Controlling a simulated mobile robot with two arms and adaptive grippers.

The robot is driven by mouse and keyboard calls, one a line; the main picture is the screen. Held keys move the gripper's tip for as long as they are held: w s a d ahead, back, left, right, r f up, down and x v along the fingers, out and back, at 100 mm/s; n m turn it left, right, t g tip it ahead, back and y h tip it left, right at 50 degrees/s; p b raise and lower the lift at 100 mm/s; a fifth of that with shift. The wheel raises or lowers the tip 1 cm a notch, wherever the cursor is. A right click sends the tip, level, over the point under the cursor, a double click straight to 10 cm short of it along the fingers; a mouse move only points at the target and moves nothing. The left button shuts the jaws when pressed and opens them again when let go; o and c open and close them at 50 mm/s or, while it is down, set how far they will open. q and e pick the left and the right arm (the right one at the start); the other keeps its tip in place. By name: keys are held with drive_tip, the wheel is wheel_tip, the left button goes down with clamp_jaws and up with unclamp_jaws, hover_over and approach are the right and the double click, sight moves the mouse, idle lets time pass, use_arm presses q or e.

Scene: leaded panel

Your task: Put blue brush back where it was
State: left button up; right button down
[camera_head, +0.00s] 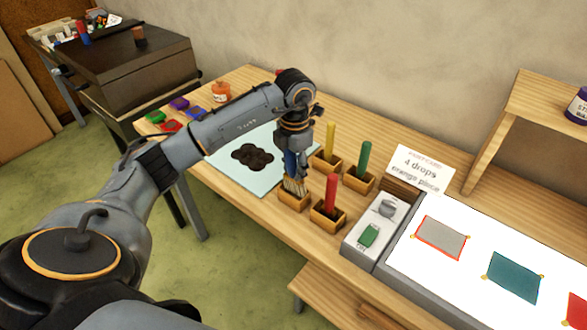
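My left gripper (293,152) points down above the workbench, shut on the blue brush (290,166). Only a bit of its blue handle shows between the fingers. The tan bristles (294,186) hang down at the mouth of a small wooden holder (294,202); I cannot tell whether they are inside it or just above or in front. Three similar holders stand close by, with a yellow handle (330,138), a green handle (364,157) and a red handle (331,192) upright in them. My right gripper is not in view.
A pale blue sheet with a dark brown blot (252,157) lies left of the holders. A grey switch box (369,236), a lit white panel (470,280) with coloured pieces and a card reading "4 drops orange piece" (420,169) are to the right. An orange jar (221,92) stands behind.

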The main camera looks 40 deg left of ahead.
use_arm(q)
drive_tip(key=shift+s+a+f, duration=0.2)
drive_tip(key=shift+s+f, duration=0.1)
drive_tip(key=shift+f, duration=0.2)
drive_tip(key=shift+s, duration=0.1)
drive_tip(key=shift+r, duration=0.1)
drive_tip(key=shift+d+r, duration=0.1)
drive_tip(key=shift+r, duration=0.15)
drive_tip(key=r, duration=0.2)
drive_tip(key=r+b, duration=0.1)
drive_tip(key=r, duration=0.1)
drive_tip(key=w+r+b, duration=0.1)
drive_tip(key=r, duration=0.2)
drive_tip(key=shift+s+r, duration=0.1)
drive_tip(key=shift+r, duration=2.3)
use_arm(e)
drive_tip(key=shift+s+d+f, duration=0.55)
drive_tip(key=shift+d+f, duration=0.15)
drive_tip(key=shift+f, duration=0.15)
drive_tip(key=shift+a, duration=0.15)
